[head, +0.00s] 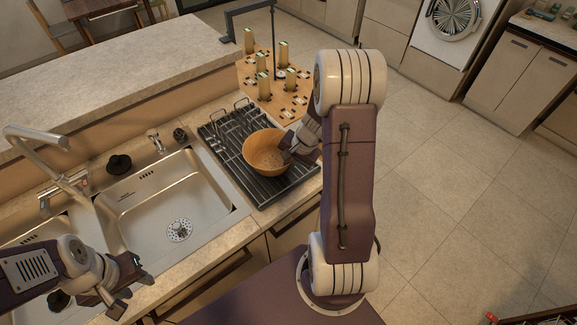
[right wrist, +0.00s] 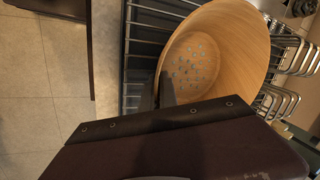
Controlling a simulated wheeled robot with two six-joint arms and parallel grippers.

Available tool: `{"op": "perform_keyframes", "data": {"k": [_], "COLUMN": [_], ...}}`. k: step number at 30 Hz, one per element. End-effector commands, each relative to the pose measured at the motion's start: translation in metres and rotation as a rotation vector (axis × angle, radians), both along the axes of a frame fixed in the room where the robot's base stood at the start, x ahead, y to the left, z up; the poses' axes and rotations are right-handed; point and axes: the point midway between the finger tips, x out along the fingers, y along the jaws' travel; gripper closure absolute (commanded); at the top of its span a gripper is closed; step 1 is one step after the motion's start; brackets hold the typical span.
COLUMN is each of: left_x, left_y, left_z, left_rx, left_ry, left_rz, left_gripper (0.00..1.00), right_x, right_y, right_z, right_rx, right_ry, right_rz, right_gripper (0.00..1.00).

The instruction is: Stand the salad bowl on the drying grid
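The salad bowl (head: 264,152) is a round wooden bowl with small pale specks inside. It is over the dark drying grid (head: 281,190) to the right of the sink, tilted with its opening toward my head camera. My right gripper (head: 287,155) is at the bowl's right rim. In the right wrist view the bowl (right wrist: 205,60) fills the top middle, and one dark finger reaches inside its near wall; the other finger is hidden. Whether the bowl touches the grid (right wrist: 140,55) cannot be told. My left gripper (head: 126,285) is at the lower left over the counter edge, apart from the bowl.
The steel sink (head: 150,205) with its tap (head: 40,145) lies left of the grid. Wire holders (head: 243,106) stand along the grid's back. A wooden board (head: 290,100) with several upright blocks is behind it. A raised ledge (head: 120,70) runs along the back.

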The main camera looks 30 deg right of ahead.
Motion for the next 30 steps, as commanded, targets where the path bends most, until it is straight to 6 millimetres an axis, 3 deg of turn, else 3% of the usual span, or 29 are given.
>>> {"op": "perform_keyframes", "data": {"k": [11, 12, 14, 22, 26, 30], "left_x": [0.0, 0.0, 0.0, 0.0, 0.0, 0.0], "left_y": [0.0, 0.0, 0.0, 0.0, 0.0, 0.0], "left_z": [-0.006, -0.004, -0.004, -0.002, 0.005, 0.013], "left_rx": [0.0, 0.0, 0.0, 0.0, 0.0, 0.0], "left_ry": [0.0, 0.0, 0.0, 0.0, 0.0, 0.0], "left_rz": [0.0, 0.0, 0.0, 0.0, 0.0, 0.0], "left_gripper": [0.61, 0.61, 0.61, 0.61, 0.61, 0.61], "right_x": [0.0, 0.0, 0.0, 0.0, -0.002, -0.011], "right_y": [0.0, 0.0, 0.0, 0.0, -0.002, -0.007], "right_z": [-0.005, -0.004, -0.003, -0.001, 0.011, 0.039], "right_rx": [-0.002, -0.001, -0.001, -0.001, -0.002, -0.003], "right_ry": [-0.002, -0.001, -0.001, -0.001, -0.004, -0.006], "right_rz": [0.0, 0.001, 0.001, 0.001, -0.001, -0.002], "right_gripper": [1.0, 0.88, 0.75, 0.75, 0.75, 0.75]}}
